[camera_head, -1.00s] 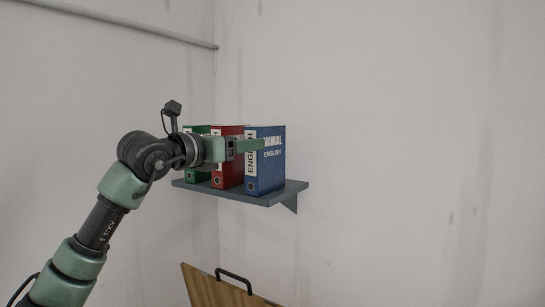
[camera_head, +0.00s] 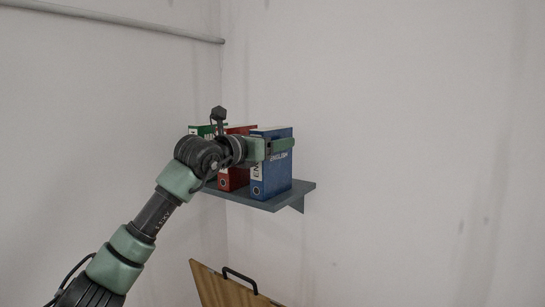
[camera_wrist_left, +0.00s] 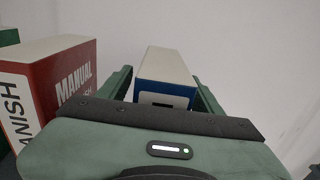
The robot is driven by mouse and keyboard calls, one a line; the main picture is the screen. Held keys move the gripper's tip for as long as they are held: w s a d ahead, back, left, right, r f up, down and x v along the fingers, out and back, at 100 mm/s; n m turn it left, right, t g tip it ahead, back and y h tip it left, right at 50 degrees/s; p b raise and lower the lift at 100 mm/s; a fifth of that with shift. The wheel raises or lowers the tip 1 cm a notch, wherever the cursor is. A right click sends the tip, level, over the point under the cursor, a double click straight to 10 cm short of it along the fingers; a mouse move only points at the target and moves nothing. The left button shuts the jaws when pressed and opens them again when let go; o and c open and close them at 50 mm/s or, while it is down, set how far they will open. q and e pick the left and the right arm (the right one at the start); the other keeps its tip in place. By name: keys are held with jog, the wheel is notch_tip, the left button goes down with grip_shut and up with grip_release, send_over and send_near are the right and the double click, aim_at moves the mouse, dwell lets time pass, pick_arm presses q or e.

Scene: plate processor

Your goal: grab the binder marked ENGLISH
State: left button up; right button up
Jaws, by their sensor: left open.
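The blue binder marked ENGLISH (camera_head: 272,178) stands upright at the right end of the shelf in the head view. My left gripper (camera_head: 281,146) is at its upper part and covers some of its lettering. In the left wrist view, the blue binder (camera_wrist_left: 165,78) shows its pale top between the two open fingers of my left gripper (camera_wrist_left: 165,90), one finger on each side. I cannot tell whether either finger touches it. The binder's lower part is hidden in the wrist view. My right gripper is in neither view.
A red binder (camera_head: 233,179), marked SPANISH, stands just left of the blue one; it also shows in the left wrist view (camera_wrist_left: 70,80). A green binder (camera_head: 198,130) is further left. The grey shelf (camera_head: 300,187) is mounted on the wall. A wooden panel with a black handle (camera_head: 225,288) is below.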

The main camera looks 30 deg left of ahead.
pick_arm(q)
jog(key=shift+s, duration=0.1)
jog(key=c, duration=0.3)
grip_shut()
jog(key=shift+r, duration=0.15)
